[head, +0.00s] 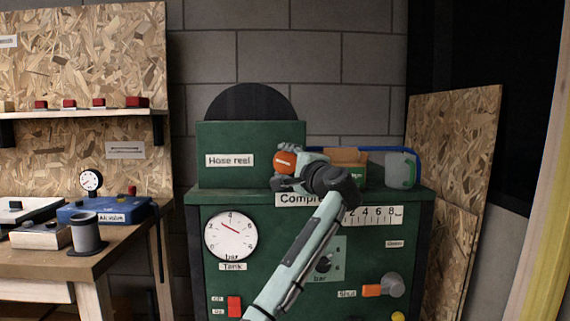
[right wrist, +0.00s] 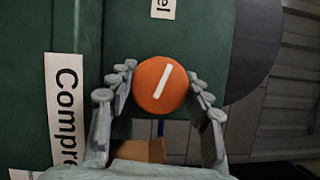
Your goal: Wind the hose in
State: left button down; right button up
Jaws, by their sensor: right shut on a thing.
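The green hose reel housing (head: 222,140), labelled "Hose reel", stands on top of the green compressor cabinet, with a dark round reel (head: 252,101) rising behind it. An orange round knob (head: 284,162) with a white line sits at the housing's lower right; it also shows in the right wrist view (right wrist: 160,84). My right gripper (head: 288,172) is shut on this knob, with a finger on each side in the right wrist view (right wrist: 160,92). A blue hose (head: 360,148) runs right from behind the gripper. My left gripper is not in view.
An open cardboard box (head: 346,156) and a grey-green container (head: 400,170) stand on the cabinet to the right. A tank gauge (head: 230,235) and a red switch (head: 234,306) are on its front. A workbench (head: 60,262) with several devices stands left.

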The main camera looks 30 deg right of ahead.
jog(key=shift+m+t, duration=0.3)
jog(key=shift+m, duration=0.6)
jog(key=o, duration=1.2)
jog(key=shift+c, duration=0.2)
jog(key=s+a+f, duration=0.1)
jog(key=s+a, duration=0.1)
jog(key=s, duration=0.9)
jog(key=shift+s, duration=0.4)
jog(key=shift+w+f, duration=0.1)
jog(key=shift+w, duration=0.05)
jog(key=w, duration=0.3)
jog(key=w+d+r, duration=0.1)
jog(key=w, duration=0.3)
jog(key=w+d, duration=0.1)
jog(key=w, duration=0.3)
jog(key=shift+w+r, duration=0.15)
jog(key=shift+w, duration=0.1)
